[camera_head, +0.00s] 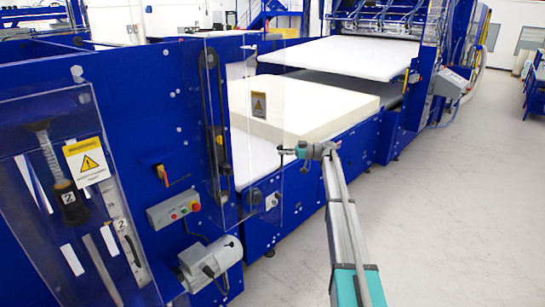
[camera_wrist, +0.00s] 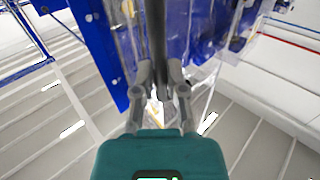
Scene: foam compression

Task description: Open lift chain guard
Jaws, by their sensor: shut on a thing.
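The lift chain guard (camera_head: 258,106) is a clear panel with a yellow warning label, in front of the blue machine frame in the head view. It stands out to the right of the dark lift chain (camera_head: 209,95), over the view of the foam block. My gripper (camera_head: 287,151) is at the guard's right side, at about mid-height. In the wrist view my gripper (camera_wrist: 160,92) is shut on a dark upright bar (camera_wrist: 156,40), which looks like the guard's handle. The clear panel shows around the bar. The exact finger contact is too small to tell in the head view.
A cream foam block (camera_head: 300,105) lies on the white conveyor bed behind the guard. A second clear guard (camera_head: 50,190) with a warning label stands at the left. A control box (camera_head: 173,209) and grey motor (camera_head: 210,262) stick out below. The floor (camera_head: 450,200) at right is clear.

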